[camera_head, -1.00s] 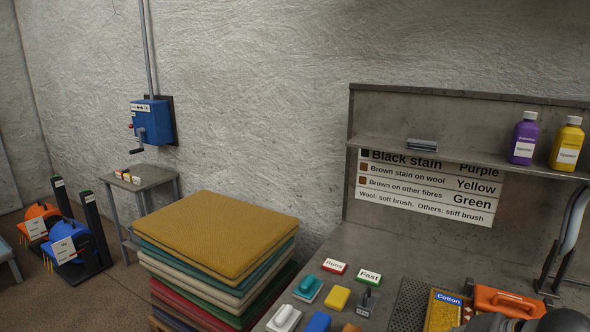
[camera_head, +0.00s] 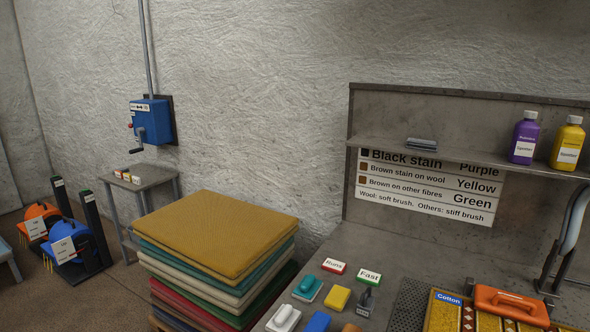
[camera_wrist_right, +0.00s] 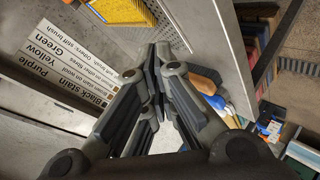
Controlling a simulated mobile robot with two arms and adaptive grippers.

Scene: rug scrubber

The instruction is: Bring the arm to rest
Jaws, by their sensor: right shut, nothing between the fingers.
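My right gripper (camera_wrist_right: 155,58) shows only in the right wrist view. Its two dark fingers meet at the tips, shut with nothing held. It hangs apart from the bench, with the stain sign (camera_wrist_right: 60,62) to the left and the perforated grille (camera_wrist_right: 185,28) beyond. In the head view neither arm shows. There the orange scrubber (camera_head: 512,304) lies on the patterned yellow rug (camera_head: 443,312) labelled Cotton. My left gripper is not in view.
A shelf (camera_head: 470,158) over the bench carries a purple bottle (camera_head: 524,138) and a yellow bottle (camera_head: 567,146). Brushes and blocks, including a yellow block (camera_head: 337,298), lie on the bench's left part. A rug stack (camera_head: 215,235) stands left of the bench.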

